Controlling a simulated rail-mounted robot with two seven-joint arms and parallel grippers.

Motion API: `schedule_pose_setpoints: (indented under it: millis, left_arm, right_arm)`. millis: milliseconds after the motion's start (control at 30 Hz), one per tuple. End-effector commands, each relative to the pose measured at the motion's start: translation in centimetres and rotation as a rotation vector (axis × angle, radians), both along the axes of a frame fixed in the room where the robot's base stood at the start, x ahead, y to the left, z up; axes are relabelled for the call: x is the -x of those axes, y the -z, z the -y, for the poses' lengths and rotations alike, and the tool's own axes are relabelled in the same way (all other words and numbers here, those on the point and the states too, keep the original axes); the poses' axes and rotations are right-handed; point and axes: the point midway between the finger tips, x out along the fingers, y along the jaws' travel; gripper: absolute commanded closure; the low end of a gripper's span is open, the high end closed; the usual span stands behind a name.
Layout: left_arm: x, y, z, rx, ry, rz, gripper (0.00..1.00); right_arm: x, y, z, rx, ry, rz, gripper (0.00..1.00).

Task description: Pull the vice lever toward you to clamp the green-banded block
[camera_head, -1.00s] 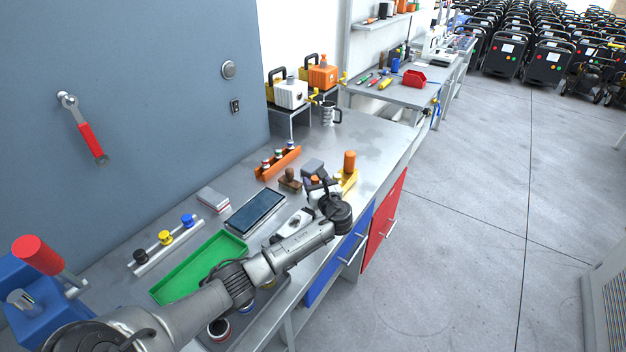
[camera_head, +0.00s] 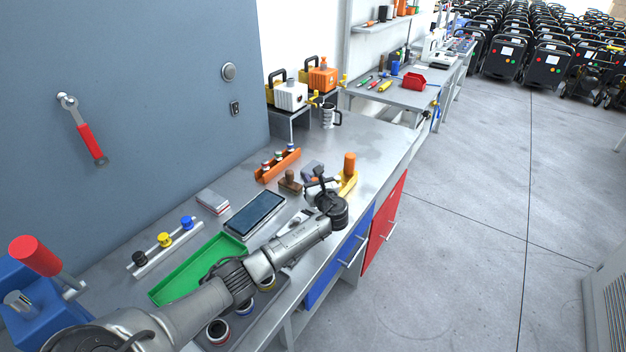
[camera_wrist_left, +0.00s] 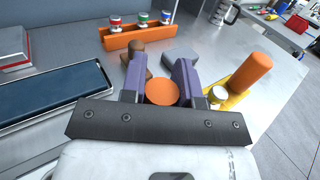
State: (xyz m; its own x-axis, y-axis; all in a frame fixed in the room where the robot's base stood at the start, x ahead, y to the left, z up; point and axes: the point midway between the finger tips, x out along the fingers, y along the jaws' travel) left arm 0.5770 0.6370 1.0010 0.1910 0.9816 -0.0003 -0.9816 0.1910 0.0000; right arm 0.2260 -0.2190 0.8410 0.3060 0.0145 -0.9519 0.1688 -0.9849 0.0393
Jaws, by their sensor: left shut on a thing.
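My left gripper (camera_head: 319,184) is over the bench near its front edge. In the left wrist view its two purple-grey fingers (camera_wrist_left: 161,84) are shut on a round orange piece (camera_wrist_left: 162,93), seen end-on; it looks like a handle end. What lies below it is hidden by the gripper. A yellow base (camera_head: 348,181) with an upright orange cylinder (camera_head: 349,164) stands just right of the gripper; it also shows in the wrist view (camera_wrist_left: 237,84). I cannot make out the vice's jaws or a green-banded block clearly. My right gripper is not in view.
An orange tray (camera_wrist_left: 139,40) with small red-, green- and blue-marked pieces lies beyond the gripper. A brown knobbed piece (camera_head: 289,183) and a grey block (camera_wrist_left: 181,52) are close by. A dark tablet (camera_head: 255,214) and green tray (camera_head: 170,291) lie to the left. Bare bench (camera_head: 355,130) lies behind.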

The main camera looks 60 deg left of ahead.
Motion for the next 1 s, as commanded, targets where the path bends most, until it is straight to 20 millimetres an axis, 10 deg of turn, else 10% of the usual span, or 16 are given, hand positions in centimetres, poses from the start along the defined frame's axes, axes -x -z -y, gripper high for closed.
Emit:
schedule_pose_setpoints:
  millis: [200,1000]
  left_arm:
    - [0.0,0.0,0.0,0.0,0.0,0.0,1.0]
    - [-1.4,0.1,3.3,-0.282,0.0,-0.119,1.0]
  right_arm:
    - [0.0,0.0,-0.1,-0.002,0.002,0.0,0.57]
    - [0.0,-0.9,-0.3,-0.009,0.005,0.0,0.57]
